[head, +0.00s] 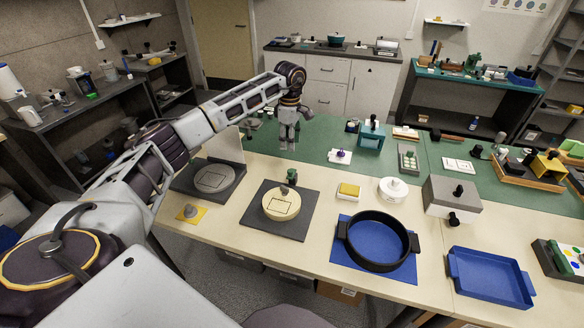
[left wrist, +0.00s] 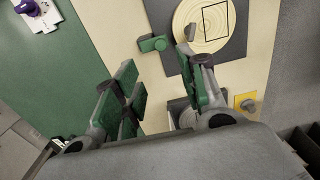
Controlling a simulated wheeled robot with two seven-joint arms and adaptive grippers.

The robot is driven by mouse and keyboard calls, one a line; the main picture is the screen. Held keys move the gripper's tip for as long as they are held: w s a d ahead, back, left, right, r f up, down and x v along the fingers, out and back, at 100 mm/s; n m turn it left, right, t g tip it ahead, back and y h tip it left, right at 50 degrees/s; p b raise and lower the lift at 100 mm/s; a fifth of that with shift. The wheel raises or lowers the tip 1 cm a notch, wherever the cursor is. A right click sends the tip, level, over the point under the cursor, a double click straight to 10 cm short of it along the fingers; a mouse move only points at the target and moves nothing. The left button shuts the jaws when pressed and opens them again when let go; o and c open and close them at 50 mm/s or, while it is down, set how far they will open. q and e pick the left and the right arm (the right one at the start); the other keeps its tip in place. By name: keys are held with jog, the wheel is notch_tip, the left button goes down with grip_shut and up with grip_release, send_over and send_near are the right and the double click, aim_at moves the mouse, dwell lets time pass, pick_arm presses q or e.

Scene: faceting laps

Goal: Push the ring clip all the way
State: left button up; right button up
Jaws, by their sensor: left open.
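A cream round lap (head: 281,204) with a square outline lies on a dark grey plate (head: 262,225); the lap also shows in the left wrist view (left wrist: 207,22). A small green and dark piece (head: 291,177) stands at the lap's far edge. In the left wrist view this green piece (left wrist: 153,44) lies beside the lap. I cannot tell for sure whether it is the ring clip. My left gripper (head: 287,146) is above the table, beyond the lap, pointing down. Its fingers (left wrist: 158,60) are apart with nothing between them. My right gripper is not in view.
A grey lap (head: 214,178) on a dark plate is left of the cream one. A yellow square (head: 191,215) with a grey knob lies in front. A black ring-shaped pan (head: 345,237) on a blue mat, a blue tray (head: 490,277) and a grey box (head: 440,196) stand right.

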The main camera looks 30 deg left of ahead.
aim_at(290, 171)
pick_arm(q)
jog(key=shift+s+r, duration=0.1)
jog(key=shift+s, duration=0.1)
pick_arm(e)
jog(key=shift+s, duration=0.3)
pick_arm(q)
notch_tip(290, 171, down, 13)
jog(key=shift+w+r+p, duration=0.1)
jog(key=shift+p, duration=0.85)
jog(key=shift+f, duration=0.55)
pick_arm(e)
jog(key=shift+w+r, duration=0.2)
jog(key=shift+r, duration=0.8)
pick_arm(q)
grip_shut()
